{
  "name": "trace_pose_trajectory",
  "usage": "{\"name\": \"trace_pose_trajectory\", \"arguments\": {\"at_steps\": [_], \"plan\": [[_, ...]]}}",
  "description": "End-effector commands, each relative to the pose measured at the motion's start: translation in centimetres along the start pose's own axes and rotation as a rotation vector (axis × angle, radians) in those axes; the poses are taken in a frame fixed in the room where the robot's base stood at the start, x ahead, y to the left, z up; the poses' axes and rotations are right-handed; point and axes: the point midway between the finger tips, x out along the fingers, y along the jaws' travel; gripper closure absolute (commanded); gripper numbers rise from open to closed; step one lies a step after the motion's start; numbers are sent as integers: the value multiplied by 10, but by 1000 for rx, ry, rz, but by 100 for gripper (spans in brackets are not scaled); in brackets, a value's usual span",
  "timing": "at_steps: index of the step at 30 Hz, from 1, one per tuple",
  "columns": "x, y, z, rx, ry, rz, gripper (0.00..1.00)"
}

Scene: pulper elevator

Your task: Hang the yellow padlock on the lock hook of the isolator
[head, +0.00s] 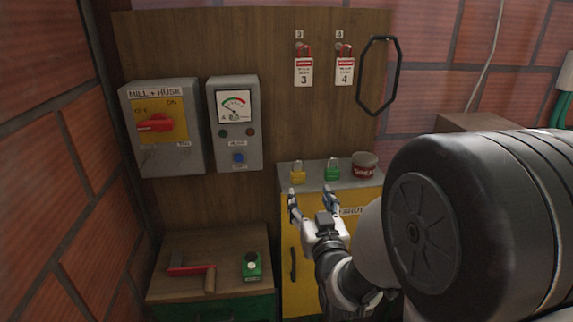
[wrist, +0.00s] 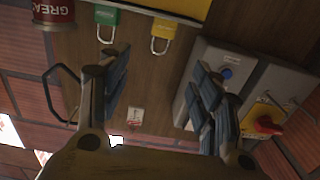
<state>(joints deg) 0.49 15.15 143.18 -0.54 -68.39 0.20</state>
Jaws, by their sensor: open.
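The yellow padlock (head: 298,177) stands on the grey top of the yellow cabinet, shackle up. It also shows at the top of the wrist view (wrist: 164,29), where the picture is upside down. My gripper (head: 311,197) is open and empty, in front of the cabinet top and apart from the padlock. Its two fingers (wrist: 160,88) show spread in the wrist view. The isolator (head: 160,125) is the grey box labelled MILL + HUSK, with a red handle (head: 155,123) on a yellow plate, pointing to the left near OFF. I cannot make out its lock hook clearly.
A green padlock (head: 332,172) and a grease can (head: 364,165) stand right of the yellow padlock. A grey meter box (head: 235,125) is between isolator and cabinet. Two red tagged locks (head: 304,70) and a black loop (head: 378,75) hang above. A low wooden bench (head: 190,290) holds tools.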

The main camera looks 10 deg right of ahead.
Motion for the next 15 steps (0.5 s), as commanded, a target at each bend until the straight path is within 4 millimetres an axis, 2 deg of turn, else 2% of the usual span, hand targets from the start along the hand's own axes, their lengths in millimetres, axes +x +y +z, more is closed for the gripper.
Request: {"name": "trace_pose_trajectory", "arguments": {"at_steps": [9,15], "plan": [[69,0,1,0,0,0,42],[95,0,0,0,-1,0,42]]}}
